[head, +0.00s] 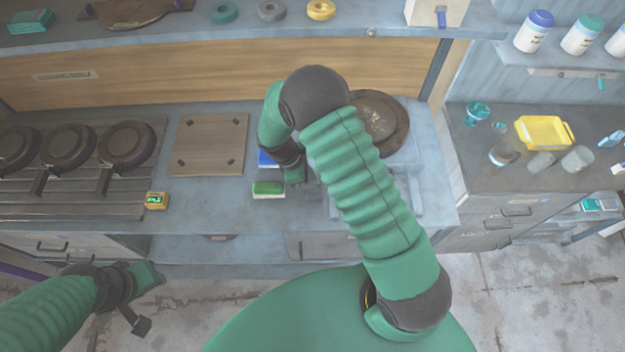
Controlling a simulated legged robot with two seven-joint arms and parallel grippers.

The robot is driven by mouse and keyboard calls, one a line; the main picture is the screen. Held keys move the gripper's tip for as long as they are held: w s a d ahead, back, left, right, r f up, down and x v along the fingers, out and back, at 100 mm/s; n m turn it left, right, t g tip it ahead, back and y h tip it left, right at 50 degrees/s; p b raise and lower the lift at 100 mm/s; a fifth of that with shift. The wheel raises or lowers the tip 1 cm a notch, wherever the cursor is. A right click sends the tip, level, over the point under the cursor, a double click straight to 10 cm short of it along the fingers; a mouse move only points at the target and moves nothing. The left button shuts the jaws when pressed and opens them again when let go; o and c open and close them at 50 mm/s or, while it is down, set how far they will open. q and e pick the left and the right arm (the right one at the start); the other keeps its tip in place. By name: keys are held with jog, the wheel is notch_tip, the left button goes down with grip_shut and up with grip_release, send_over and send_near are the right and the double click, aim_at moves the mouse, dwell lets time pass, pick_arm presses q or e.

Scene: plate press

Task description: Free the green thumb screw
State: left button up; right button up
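I cannot make out a green thumb screw for certain; my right arm covers much of the work area. A round brown disc (384,125), perhaps part of the press, shows partly behind my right arm on the counter. My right gripper (303,186) points down over the counter beside a green block (268,189), left of the disc. Its fingers are small and partly hidden, so its opening and any contact are unclear. My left gripper (146,298) is low at the left, over the floor in front of the counter, away from the work area. Its finger opening is unclear.
Several dark pans (126,145) sit on a slatted rack at the left. A brown square board (209,144), a small yellow device (157,200) and a blue block (265,158) lie nearby. A yellow tray (544,132) and cups stand on the right counter.

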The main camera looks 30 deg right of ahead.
jog(key=shift+o, duration=0.4)
jog(key=shift+a+r, duration=0.1)
jog(key=shift+r, duration=0.15)
jog(key=b+v, duration=0.2)
jog(key=v, duration=1.4)
jog(key=shift+w, duration=0.2)
